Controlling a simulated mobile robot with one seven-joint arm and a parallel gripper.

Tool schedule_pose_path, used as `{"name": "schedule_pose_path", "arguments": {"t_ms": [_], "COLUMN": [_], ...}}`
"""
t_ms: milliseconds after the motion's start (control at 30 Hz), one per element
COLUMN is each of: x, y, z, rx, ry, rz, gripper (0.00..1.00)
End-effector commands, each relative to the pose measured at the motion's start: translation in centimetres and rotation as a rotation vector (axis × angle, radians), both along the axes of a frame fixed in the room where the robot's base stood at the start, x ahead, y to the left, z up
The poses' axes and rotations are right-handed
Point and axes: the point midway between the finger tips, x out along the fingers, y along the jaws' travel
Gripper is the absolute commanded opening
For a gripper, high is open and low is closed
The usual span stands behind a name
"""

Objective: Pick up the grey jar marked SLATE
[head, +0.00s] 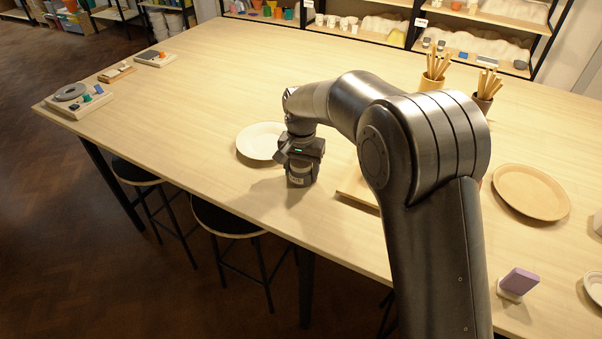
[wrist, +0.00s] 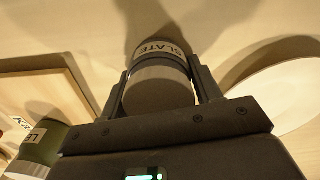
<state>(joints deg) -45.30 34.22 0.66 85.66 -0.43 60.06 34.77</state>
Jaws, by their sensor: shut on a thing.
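The grey jar marked SLATE (wrist: 158,88) is between the two fingers of my gripper (wrist: 160,85) in the wrist view. Its white label reads SLATE on the far side. In the head view my gripper (head: 301,165) is shut on the jar (head: 299,178) from above, over the table near its front edge. The jar looks upright. I cannot tell whether its base touches the table.
A white plate (head: 259,141) lies just left of my gripper. A wooden board (wrist: 40,97) is on the other side, with a green labelled jar (wrist: 40,146). Two pencil cups, a tan round plate (head: 531,191) and a purple block (head: 519,281) stand right. The table's left half is mostly clear.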

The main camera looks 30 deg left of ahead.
Motion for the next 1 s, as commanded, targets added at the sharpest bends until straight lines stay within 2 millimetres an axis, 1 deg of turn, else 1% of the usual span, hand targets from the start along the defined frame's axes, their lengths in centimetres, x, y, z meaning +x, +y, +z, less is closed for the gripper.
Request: {"name": "schedule_pose_path", "arguments": {"t_ms": [33, 300, 533, 667, 767, 900, 933, 1000], "x": [0.0, 0.0, 0.0, 0.1, 0.1, 0.1, 0.2, 0.5], "y": [0.0, 0.0, 0.0, 0.0, 0.0, 0.1, -0.5, -2.2], "z": [0.0, 0.1, 0.1, 0.8, 1.8, 4.2, 4.6, 5.4], "rx": [0.000, 0.001, 0.001, 0.003, 0.003, 0.004, 0.003, 0.001], "ry": [0.000, -0.001, -0.001, -0.003, -0.003, -0.002, -0.003, -0.001], "rz": [0.000, 0.000, 0.000, 0.000, 0.000, 0.000, -0.003, -0.004], "gripper": [0.49, 0.28, 0.28, 0.28, 0.28, 0.28, 0.28, 0.28]}}
